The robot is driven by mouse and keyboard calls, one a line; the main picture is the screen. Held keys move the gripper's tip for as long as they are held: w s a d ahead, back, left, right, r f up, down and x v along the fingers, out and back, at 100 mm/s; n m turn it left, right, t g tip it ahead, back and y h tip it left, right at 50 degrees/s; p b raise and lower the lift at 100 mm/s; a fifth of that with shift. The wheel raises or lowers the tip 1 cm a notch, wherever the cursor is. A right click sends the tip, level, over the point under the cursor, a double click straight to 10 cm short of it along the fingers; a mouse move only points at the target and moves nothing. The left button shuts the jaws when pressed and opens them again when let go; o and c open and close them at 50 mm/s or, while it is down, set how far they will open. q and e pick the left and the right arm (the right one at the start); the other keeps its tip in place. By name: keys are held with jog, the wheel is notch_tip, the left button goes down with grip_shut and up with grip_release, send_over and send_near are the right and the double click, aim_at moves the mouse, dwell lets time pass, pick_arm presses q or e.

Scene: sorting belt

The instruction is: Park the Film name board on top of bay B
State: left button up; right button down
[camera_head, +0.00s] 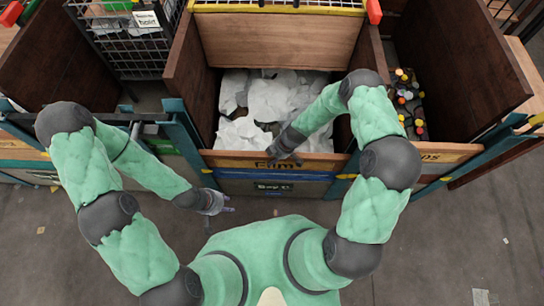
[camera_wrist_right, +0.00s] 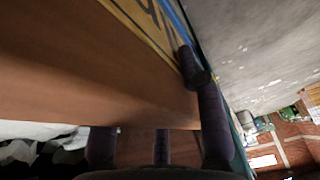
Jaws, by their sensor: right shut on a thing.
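The Film name board (camera_head: 240,160) is a light wooden board with dark lettering, upright across the front of the middle bay (camera_head: 273,187), whose small dark label seems to read Bay C. My right gripper (camera_head: 281,155) is shut on the board's top edge near its middle and covers part of it. In the right wrist view the board (camera_wrist_right: 90,80) fills the left, with dark fingers (camera_wrist_right: 190,120) on both sides of it. My left gripper (camera_head: 220,205) hangs empty in front of the bay, low and to the left; its finger opening is unclear. I cannot make out a bay B label.
White crumpled film (camera_head: 265,100) lies inside the middle bay. High brown walls (camera_head: 455,60) flank the right bay, which holds small coloured-capped items (camera_head: 405,95). A wire basket (camera_head: 130,45) stands at the upper left. The grey floor in front is mostly clear.

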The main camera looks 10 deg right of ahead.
pick_arm(q)
notch_tip(320, 180, up, 26)
jog(key=p, duration=2.5)
jog(key=shift+f, duration=0.25)
pick_arm(e)
notch_tip(320, 180, up, 46)
jog(key=shift+w+f, duration=0.15)
pick_arm(q)
jog(key=shift+s, duration=0.1)
pick_arm(e)
jog(key=shift+f, duration=0.1)
